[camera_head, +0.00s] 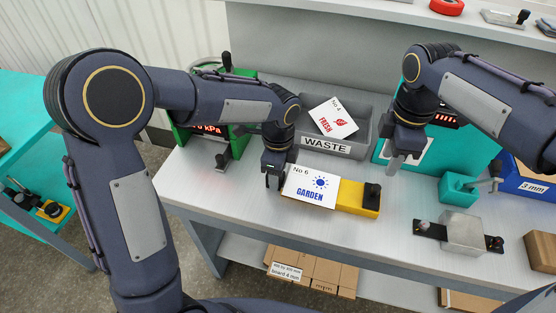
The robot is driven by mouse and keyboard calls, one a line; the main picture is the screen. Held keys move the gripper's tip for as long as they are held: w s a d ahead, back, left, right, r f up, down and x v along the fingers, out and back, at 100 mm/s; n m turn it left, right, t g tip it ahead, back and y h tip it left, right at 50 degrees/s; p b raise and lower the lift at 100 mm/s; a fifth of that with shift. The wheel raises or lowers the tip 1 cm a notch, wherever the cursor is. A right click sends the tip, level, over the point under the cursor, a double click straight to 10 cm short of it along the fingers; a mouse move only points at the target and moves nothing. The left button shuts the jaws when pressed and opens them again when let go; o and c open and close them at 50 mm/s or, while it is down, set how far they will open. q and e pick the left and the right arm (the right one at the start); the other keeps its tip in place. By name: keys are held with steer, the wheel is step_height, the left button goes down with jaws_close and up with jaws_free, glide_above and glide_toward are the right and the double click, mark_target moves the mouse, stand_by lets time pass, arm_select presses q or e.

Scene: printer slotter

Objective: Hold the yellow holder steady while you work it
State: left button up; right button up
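The yellow holder (357,196) lies on the bench top at the centre, with a black knob at its right end. A white card (310,187) reading "No 6 GARDEN" with a blue sun lies over its left part and hides it. My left gripper (273,182) is low at the left end of the card and holder, its dark fingers pointing down. Whether it grips the holder cannot be told. My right gripper (397,165) hangs above and behind the holder's right end, in front of the teal machine (462,147). It holds nothing that I can see, and its finger gap is unclear.
A grey WASTE bin (361,148) behind the holder contains a card (333,118) reading "No 4 FRESH". A green gauge unit (243,140) stands left. A metal block (463,232), a teal clamp (459,190) and a blue box (527,182) are at right. The bench front is clear.

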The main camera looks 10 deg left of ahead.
arm_select(q)
steer(key=shift+f, duration=1.3)
steer(key=c, duration=1.1)
jaws_close()
arm_select(e)
steer(key=shift+o, duration=0.5)
